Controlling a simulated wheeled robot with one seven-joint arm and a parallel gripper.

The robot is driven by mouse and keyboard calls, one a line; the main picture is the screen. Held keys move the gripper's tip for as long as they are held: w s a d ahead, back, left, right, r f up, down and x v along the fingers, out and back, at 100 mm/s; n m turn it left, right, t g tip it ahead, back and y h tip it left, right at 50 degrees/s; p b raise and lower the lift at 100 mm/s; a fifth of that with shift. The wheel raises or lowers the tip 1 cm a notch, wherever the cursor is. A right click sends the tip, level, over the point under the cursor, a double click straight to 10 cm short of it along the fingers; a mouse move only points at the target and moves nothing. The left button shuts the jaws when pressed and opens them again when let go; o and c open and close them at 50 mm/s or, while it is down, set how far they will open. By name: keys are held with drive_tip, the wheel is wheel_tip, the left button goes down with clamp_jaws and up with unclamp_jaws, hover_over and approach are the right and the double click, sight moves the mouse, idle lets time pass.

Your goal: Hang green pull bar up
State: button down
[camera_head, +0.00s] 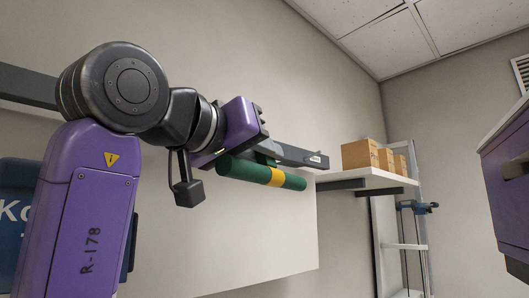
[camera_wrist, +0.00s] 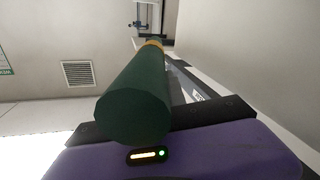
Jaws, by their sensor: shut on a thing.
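The green pull bar (camera_head: 242,171) is a thick dark green cylinder with a yellow band. In the head view it lies nearly level, its right end slightly lower. My gripper (camera_head: 262,152) is shut on it, and the fingertips are partly hidden. Whether bar and rail touch I cannot tell. In the wrist view the green bar (camera_wrist: 136,98) points away from the camera, with the rail (camera_wrist: 183,84) close along its right side.
A pale panel (camera_head: 225,240) is on the wall below the bar. A white shelf (camera_head: 365,179) with several cardboard boxes (camera_head: 361,154) is to the right, near the rail's end. A purple cabinet-like object (camera_head: 507,165) stands at the far right. Space below the bar looks clear.

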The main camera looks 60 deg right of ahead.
drive_tip(key=shift+w, duration=0.1)
drive_tip(key=shift+w+d+f+p, duration=0.1)
drive_tip(key=shift+w+d+f, duration=0.1)
drive_tip(key=shift+w, duration=0.45)
drive_tip(key=shift+w+d+f+p, duration=0.1)
drive_tip(key=shift+w+d+f, duration=0.1)
drive_tip(key=shift+w, duration=0.45)
drive_tip(key=shift+w+d+f+p, duration=0.1)
drive_tip(key=shift+w+d+f, duration=0.1)
drive_tip(key=shift+w, duration=0.45)
drive_tip(key=shift+w, duration=0.1)
drive_tip(key=shift+w+d+f, duration=0.15)
drive_tip(key=shift+w+f, duration=0.1)
drive_tip(key=shift+w, duration=0.15)
drive_tip(key=shift+w, duration=0.15)
idle(0.9)
drive_tip(key=c, duration=1.3)
unclamp_jaws()
drive_tip(key=shift+f, duration=0.1)
